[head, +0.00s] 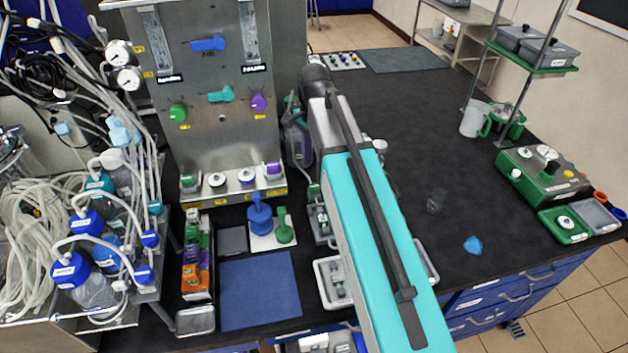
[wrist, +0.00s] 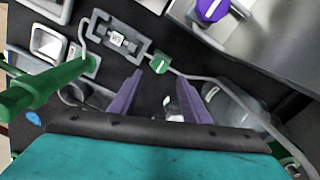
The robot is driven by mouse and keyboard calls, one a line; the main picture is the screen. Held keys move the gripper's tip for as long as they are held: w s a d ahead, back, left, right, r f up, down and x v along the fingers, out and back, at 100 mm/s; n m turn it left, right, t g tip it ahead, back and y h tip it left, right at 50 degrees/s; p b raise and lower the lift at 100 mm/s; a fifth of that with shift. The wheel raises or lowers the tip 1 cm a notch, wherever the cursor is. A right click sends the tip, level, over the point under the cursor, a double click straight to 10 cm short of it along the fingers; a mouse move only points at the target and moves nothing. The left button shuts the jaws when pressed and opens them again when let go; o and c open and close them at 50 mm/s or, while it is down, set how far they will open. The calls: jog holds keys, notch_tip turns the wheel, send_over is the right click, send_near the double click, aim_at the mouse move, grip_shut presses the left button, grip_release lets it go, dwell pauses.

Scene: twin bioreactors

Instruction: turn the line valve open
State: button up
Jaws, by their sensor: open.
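A small green valve knob (wrist: 160,64) with a white mark sits on a thin grey line in the wrist view. The mark seems to run across the line, but it is small. My gripper (wrist: 160,77) is open, with its two purple-grey fingers pointing toward the knob, one to each side in the picture. Nothing is held between them, and I cannot tell the remaining distance to the knob. In the head view my teal arm hides the gripper, and I cannot clearly pick out this knob there.
A grey clip holder (wrist: 115,38) stands left of the knob, with a green handle (wrist: 40,88) nearer. A purple knob (wrist: 210,9) is on the metal ledge. The steel panel (head: 205,130) carries several handles. A clear bottle (head: 297,135) stands beside my arm.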

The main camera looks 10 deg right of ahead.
aim_at(314, 187)
jog(key=shift+f+p, duration=0.8)
jog(key=shift+f, duration=3.25)
jog(key=c, duration=1)
jog(key=shift+c, duration=0.2)
